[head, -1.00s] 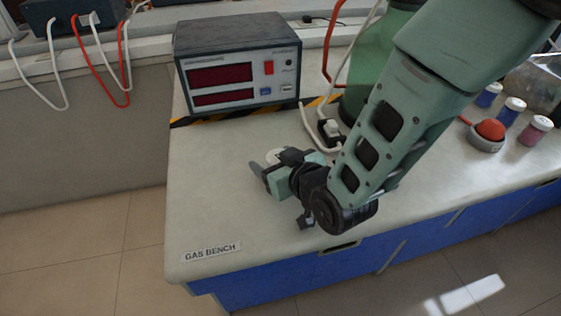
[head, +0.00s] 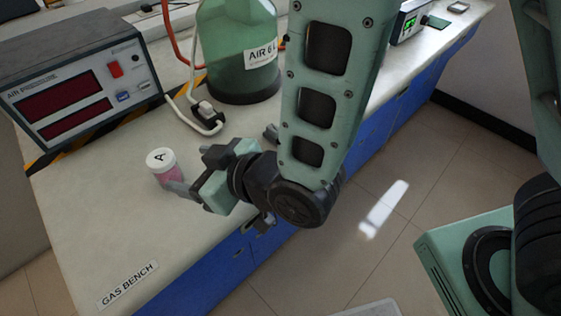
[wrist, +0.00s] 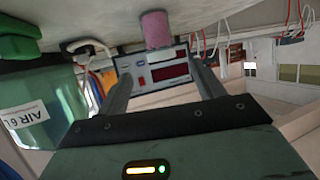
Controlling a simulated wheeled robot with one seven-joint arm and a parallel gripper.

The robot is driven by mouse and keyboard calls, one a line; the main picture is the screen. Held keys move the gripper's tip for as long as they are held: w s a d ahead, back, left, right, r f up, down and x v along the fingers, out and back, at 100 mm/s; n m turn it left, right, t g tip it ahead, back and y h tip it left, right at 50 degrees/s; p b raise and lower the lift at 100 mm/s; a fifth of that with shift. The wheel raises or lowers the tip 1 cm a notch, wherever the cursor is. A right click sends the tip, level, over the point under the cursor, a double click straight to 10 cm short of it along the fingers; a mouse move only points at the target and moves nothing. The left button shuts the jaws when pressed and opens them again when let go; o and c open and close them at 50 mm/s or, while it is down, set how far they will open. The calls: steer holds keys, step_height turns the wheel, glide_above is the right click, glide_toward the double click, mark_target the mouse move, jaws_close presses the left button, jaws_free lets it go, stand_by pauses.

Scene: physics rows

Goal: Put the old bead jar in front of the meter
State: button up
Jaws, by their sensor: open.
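A small jar (head: 163,168) with a white lid marked "A" and pink contents stands upright on the bench. The meter (head: 78,88), a grey box with two dark red displays, sits behind it at the upper left. My gripper (head: 188,174) is open and low over the bench, just right of the jar, with one finger overlapping the jar's lower edge in the head view. In the wrist view the pink jar (wrist: 155,30) shows between the lines of the two fingers, beyond their tips, with the meter (wrist: 158,68) behind. Whether a finger touches the jar is unclear.
A green bottle (head: 238,50) labelled "AIR" stands at the back, right of the meter. Black-yellow tape (head: 110,124) runs along the meter's front. The bench (head: 90,215) is clear at front left.

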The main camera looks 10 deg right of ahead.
steer(key=shift+w+d+h, duration=0.1)
steer(key=shift+d+h, duration=0.1)
steer(key=shift+h, duration=0.1)
steer(key=s+d+r+m+g+h, duration=0.1)
steer(key=s+d+g+h, duration=0.3)
steer(key=d, duration=0.5)
steer(key=s+d+r+m+g+h, duration=0.1)
steer(key=s+d+r+g+h, duration=0.3)
steer(key=s+d, duration=0.3)
steer(key=d+h, duration=0.1)
steer(key=d, duration=0.2)
steer(key=shift+d+g, duration=0.25)
steer(key=shift+g, duration=0.15)
